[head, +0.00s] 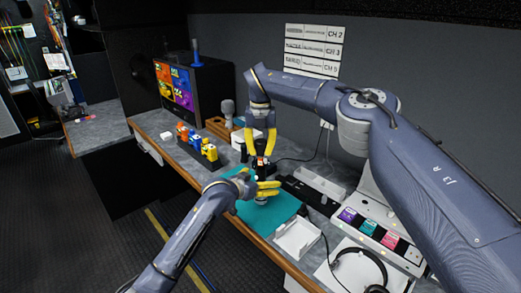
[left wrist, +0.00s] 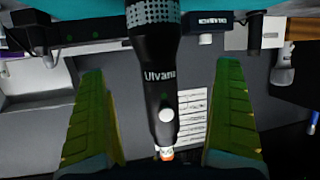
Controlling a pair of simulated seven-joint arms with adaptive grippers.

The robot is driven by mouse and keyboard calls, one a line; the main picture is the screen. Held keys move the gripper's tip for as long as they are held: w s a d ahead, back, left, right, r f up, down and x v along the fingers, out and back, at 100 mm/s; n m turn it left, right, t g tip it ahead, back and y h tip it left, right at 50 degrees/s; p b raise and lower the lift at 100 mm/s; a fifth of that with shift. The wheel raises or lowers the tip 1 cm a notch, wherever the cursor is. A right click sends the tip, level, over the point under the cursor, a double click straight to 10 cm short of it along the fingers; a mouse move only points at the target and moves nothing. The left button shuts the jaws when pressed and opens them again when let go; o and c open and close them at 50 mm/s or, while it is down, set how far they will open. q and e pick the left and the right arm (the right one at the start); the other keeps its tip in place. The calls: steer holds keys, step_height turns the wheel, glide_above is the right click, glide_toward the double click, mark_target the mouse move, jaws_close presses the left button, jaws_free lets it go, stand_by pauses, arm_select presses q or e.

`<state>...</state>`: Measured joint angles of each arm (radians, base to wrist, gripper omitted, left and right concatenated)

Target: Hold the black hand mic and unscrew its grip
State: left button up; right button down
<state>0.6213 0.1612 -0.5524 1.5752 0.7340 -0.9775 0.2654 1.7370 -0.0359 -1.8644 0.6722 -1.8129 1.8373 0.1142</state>
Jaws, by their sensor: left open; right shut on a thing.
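The black hand mic (left wrist: 160,90) fills the middle of the left wrist view, its dark mesh head at the top edge and its tapered body lettered "Ulvana". A small orange-and-white part (left wrist: 166,153) shows at its narrow end. In the head view it is mostly hidden by my grippers, above the teal mat (head: 280,214). My left gripper (head: 272,189) is open, with its fingers on either side of the mic and a gap to each. My right gripper (head: 261,154) points down from above, shut at the mic's upper end; its exact contact is too small to see.
Coloured items (head: 198,146) stand in a black rack to the left. A monitor (head: 175,86) stands behind. The bench's front edge runs close to my left arm.

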arm_select(q)
steer(key=s+a, duration=0.6)
steer(key=s, duration=0.3)
steer(key=shift+a, duration=0.15)
stand_by(0.8)
